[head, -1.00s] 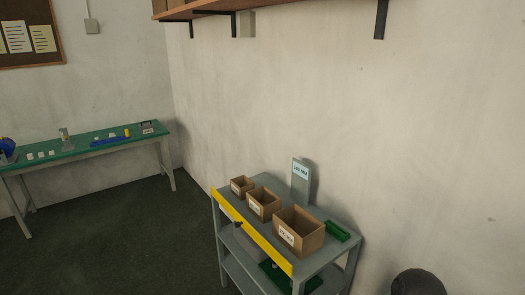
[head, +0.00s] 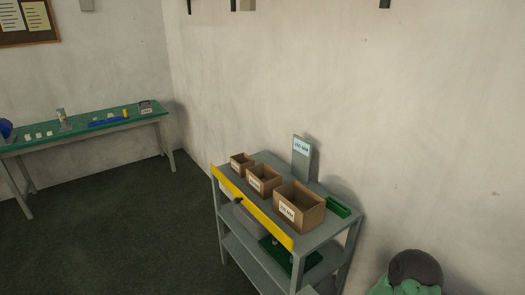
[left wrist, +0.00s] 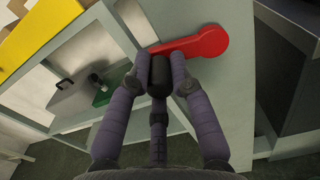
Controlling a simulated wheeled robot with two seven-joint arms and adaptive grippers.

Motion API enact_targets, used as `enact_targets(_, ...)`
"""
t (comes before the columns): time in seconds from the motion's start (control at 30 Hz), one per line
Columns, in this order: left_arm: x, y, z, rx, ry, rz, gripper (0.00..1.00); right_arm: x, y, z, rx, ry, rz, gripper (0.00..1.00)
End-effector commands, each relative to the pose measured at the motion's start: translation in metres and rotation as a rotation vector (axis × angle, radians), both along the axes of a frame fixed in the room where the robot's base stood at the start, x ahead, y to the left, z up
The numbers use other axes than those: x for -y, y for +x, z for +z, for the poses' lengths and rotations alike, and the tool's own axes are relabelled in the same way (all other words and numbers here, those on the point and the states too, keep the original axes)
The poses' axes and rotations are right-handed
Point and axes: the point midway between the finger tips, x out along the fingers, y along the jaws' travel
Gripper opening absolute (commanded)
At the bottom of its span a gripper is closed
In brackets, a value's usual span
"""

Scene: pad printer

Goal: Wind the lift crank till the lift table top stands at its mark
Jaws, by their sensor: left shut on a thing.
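In the left wrist view, the red lift crank (left wrist: 195,46) runs from a round hub end at the right to the left, in front of a grey panel. Its black handle (left wrist: 159,76) points toward the camera. My left gripper (left wrist: 160,68) has its purple fingers closed around this handle. The left gripper does not show in the head view, and my right gripper shows in neither view. I cannot make out the lift table top's mark in either view.
A grey shelf unit (head: 262,172) with a yellow front edge holds several cardboard boxes (head: 299,207). A green-topped bench (head: 85,130) stands along the left wall. A dark rounded thing with green below it (head: 416,268) is at the lower right. Floor between bench and shelf is clear.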

Motion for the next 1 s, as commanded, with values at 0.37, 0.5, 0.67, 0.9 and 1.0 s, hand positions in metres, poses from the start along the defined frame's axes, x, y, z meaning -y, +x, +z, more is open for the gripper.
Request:
enact_targets(0.37, 0.007, -0.011, -0.01, -0.021, 0.0, -0.023, 0.0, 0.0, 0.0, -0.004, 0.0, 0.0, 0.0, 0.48)
enact_targets(0.5, 0.008, -0.012, -0.017, -0.02, -0.001, -0.024, 0.0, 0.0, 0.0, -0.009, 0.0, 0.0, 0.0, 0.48)
enact_targets(0.67, 0.01, -0.016, -0.033, -0.02, 0.0, -0.024, 0.0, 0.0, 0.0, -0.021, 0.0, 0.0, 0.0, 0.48)
enact_targets(0.9, 0.011, -0.016, -0.036, -0.016, 0.0, -0.022, 0.43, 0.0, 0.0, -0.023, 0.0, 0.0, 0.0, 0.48)
enact_targets(1.0, 0.009, -0.013, -0.035, -0.011, 0.0, -0.017, 0.43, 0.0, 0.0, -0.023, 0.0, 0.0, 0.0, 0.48)
